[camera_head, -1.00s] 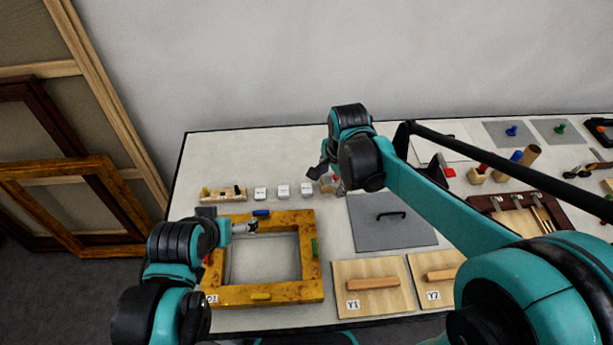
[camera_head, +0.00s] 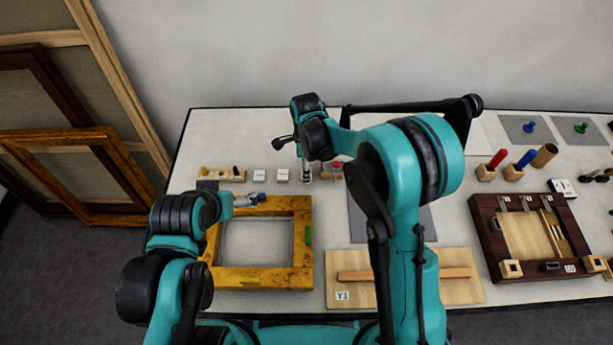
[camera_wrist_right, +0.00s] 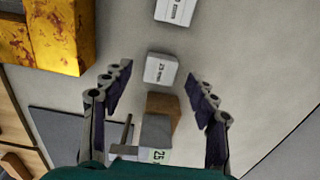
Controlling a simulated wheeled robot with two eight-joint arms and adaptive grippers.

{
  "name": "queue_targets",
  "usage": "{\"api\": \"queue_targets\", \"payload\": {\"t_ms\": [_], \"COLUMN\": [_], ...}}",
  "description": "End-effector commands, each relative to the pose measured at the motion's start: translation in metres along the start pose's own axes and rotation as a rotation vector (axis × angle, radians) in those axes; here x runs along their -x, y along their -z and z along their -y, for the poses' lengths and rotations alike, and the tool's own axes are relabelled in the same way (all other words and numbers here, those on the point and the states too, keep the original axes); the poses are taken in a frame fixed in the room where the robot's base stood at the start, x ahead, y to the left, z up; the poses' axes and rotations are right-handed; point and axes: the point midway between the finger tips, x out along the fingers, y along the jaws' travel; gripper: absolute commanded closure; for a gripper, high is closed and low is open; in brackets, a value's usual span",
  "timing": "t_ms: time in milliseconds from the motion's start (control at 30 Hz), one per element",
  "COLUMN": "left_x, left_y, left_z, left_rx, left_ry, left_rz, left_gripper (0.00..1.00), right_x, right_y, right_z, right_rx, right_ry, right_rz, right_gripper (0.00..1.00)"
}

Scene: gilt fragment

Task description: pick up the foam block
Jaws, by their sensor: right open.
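My right gripper (camera_wrist_right: 158,74) is open in the right wrist view, with its two dark fingers spread apart. A brown block with a grey face (camera_wrist_right: 160,118) lies between and below the fingers; I cannot tell for sure whether this is the foam block. A white labelled cube (camera_wrist_right: 161,69) lies between the fingertips, apart from both. In the head view my right gripper (camera_head: 308,172) hangs over the row of small blocks near the back of the table. My left gripper (camera_head: 252,200) is at the upper edge of the gilt frame; its jaws are too small to judge.
The gilt frame (camera_head: 262,279) lies at the front left. Another white cube (camera_wrist_right: 176,10) is at the top of the wrist view. A wooden board marked Y1 (camera_head: 340,280) lies in front, and a dark tray (camera_head: 487,235) at the right. My right arm hides the middle of the table.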

Motion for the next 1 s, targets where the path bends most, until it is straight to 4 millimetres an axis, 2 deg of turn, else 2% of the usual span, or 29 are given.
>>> {"api": "queue_targets", "payload": {"t_ms": [33, 100, 300, 333, 467, 500, 833, 1000], "left_x": [-0.004, -0.005, -0.004, -0.004, -0.004, -0.004, -0.003, 0.003], "left_y": [-0.003, -0.003, -0.003, -0.003, -0.003, -0.003, -0.002, 0.002], "left_z": [0.0, 0.0, 0.0, 0.0, 0.0, 0.0, 0.0, 0.0], "left_rx": [0.0, 0.0, 0.0, 0.0, 0.0, 0.0, 0.0, 0.0], "left_ry": [0.0, 0.0, 0.0, 0.0, 0.0, 0.0, 0.0, 0.0], "left_rz": [0.0, 0.0, 0.0, 0.0, 0.0, 0.0, 0.0, 0.0], "left_gripper": [0.0, 0.0, 0.0, 0.0, 0.0, 0.0, 0.0, 0.0], "right_x": [-0.011, -0.016, -0.017, -0.017, -0.017, -0.016, -0.015, 0.007], "right_y": [0.0, 0.0, 0.0, 0.0, 0.0, 0.0, 0.001, 0.001], "right_z": [0.0, 0.0, 0.0, 0.0, 0.0, 0.0, 0.0, 0.0], "right_rx": [0.0, 0.0, 0.0, 0.0, 0.0, 0.0, 0.0, 0.0], "right_ry": [0.0, 0.001, 0.001, 0.001, 0.001, 0.001, 0.001, 0.001], "right_rz": [0.0, 0.0, 0.0, 0.0, 0.0, 0.0, 0.0, 0.0], "right_gripper": [0.41, 0.41, 0.41, 0.44, 0.77, 0.79, 0.79, 0.79]}}
